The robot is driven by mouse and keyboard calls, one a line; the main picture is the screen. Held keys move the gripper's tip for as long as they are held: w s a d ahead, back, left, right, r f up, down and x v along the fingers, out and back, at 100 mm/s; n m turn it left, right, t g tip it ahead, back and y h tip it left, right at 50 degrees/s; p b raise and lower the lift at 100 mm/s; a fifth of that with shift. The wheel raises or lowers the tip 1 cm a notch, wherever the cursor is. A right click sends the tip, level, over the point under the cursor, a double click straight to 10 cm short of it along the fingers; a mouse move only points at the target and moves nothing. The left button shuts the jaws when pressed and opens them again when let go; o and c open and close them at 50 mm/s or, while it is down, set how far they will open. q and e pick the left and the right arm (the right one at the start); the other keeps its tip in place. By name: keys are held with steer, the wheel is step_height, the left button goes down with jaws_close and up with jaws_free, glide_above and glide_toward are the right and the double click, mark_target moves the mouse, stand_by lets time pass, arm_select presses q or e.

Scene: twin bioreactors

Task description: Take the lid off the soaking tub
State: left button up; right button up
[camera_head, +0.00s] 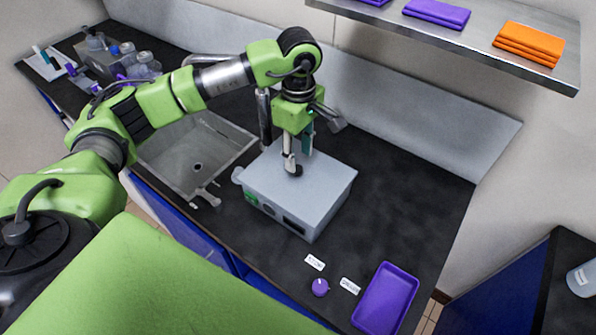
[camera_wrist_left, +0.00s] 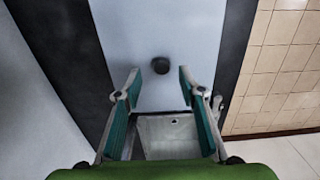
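The soaking tub appears to be the grey box (camera_head: 282,214) on the dark counter, with a green switch and a dark panel on its front. Its flat pale lid (camera_head: 325,182) is on, and it also shows in the left wrist view (camera_wrist_left: 160,25). A dark round knob (camera_head: 297,171) stands on the lid; in the left wrist view the knob (camera_wrist_left: 160,65) lies just beyond and between the fingertips. My left gripper (camera_head: 292,163) points down above the lid. Its fingers (camera_wrist_left: 160,82) are apart with nothing between them. My right gripper is not in view.
A sink (camera_head: 180,160) with a tap lies left of the tub. In front are a purple tray (camera_head: 388,298), a small purple knob-like piece (camera_head: 320,288) and two labels. Bottles (camera_head: 140,65) stand at the far left. A shelf (camera_head: 480,48) with folded cloths overhangs the back. Counter right of the tub is clear.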

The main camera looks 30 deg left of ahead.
mark_target(298, 167)
arm_select(q)
steer(key=f+p, duration=0.2)
steer(key=f, duration=0.2)
steer(key=shift+s, duration=0.2)
steer(key=shift+w+f, duration=0.1)
steer(key=shift+f, duration=0.25)
jaws_close()
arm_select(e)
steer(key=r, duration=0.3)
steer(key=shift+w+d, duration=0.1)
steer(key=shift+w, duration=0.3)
arm_select(q)
steer(key=shift+r, duration=0.15)
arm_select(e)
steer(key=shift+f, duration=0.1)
arm_select(q)
steer(key=shift+r, duration=0.6)
steer(key=s+a+r+b, duration=0.1)
steer(key=s+r+b, duration=0.6)
steer(key=s+r, duration=0.4)
steer(key=s, duration=0.3)
steer(key=shift+a+r, duration=0.15)
steer(key=shift+r, duration=0.1)
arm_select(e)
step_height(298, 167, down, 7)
